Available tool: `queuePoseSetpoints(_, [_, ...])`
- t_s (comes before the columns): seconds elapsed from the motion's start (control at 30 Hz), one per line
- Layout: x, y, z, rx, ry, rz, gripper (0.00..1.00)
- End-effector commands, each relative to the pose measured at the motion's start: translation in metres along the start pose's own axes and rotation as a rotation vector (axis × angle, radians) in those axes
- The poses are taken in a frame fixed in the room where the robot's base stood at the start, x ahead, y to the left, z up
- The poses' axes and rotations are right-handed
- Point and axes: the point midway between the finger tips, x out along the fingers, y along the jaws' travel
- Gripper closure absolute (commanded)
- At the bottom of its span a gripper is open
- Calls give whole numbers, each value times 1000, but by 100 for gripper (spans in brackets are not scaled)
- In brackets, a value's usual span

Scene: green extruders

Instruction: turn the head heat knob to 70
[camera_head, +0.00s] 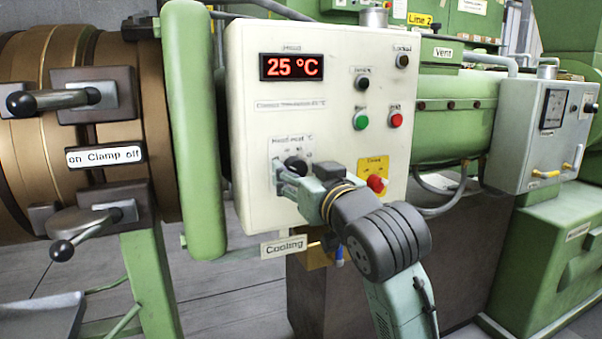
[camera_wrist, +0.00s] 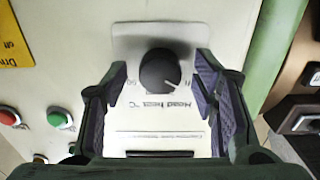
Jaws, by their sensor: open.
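The head heat knob (camera_wrist: 159,70) is a round black dial with a pale pointer mark, on a grey plate labelled "Head heat °C" on the white control panel (camera_head: 335,60). In the wrist view the plate appears upside down, and the pointer is toward the lower right of the knob. My gripper (camera_wrist: 160,85) is open, with one finger on each side of the knob and visible gaps between. In the head view my gripper (camera_head: 288,178) is at the plate and partly covers the knob (camera_head: 296,165). The red display (camera_head: 291,67) reads 25 °C.
Right of the knob is a red knob on a yellow plate (camera_head: 376,183), close to my arm. Green (camera_head: 361,120) and red (camera_head: 396,120) buttons sit above. A "Cooling" sign (camera_head: 284,245) hangs below.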

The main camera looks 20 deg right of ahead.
Motion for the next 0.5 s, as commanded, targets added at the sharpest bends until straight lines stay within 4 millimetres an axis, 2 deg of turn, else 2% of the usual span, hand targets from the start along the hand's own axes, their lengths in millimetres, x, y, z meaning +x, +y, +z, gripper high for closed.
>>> queuePoseSetpoints(0.07, [0, 0, 0, 0, 0, 0, 50])
queuePoseSetpoints(0.5, [0, 0, 0, 0, 0, 0, 80])
